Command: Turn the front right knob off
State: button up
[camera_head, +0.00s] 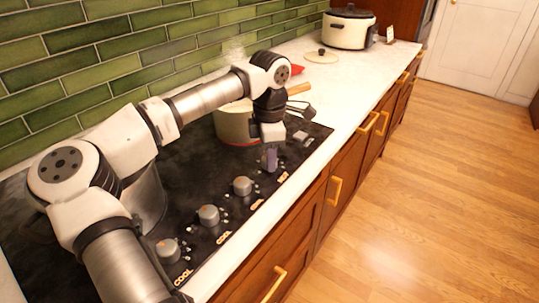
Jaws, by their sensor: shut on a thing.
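The black cooktop (110,262) has a row of grey knobs along its front edge. Three of them show clearly: a near knob (168,250), a middle knob (208,215) and a farther knob (242,186). Orange labels beside these read COOL. My gripper (271,159) points down at the knob place farther along the row and is shut there on the knob, which its fingers mostly hide. The label beside it (283,177) appears to read HOT. The knob's angle cannot be made out.
A cream pot (234,126) stands behind my gripper, with faint steam above. A metal pot (151,198) is partly behind my arm. A slow cooker (347,31) and a round lid (321,56) are on the far counter. The wooden floor at right is clear.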

jog(key=o, duration=1)
notch_tip(320, 180, up, 14)
jog(key=shift+f+b, duration=0.1)
jog(key=shift+b, duration=0.5)
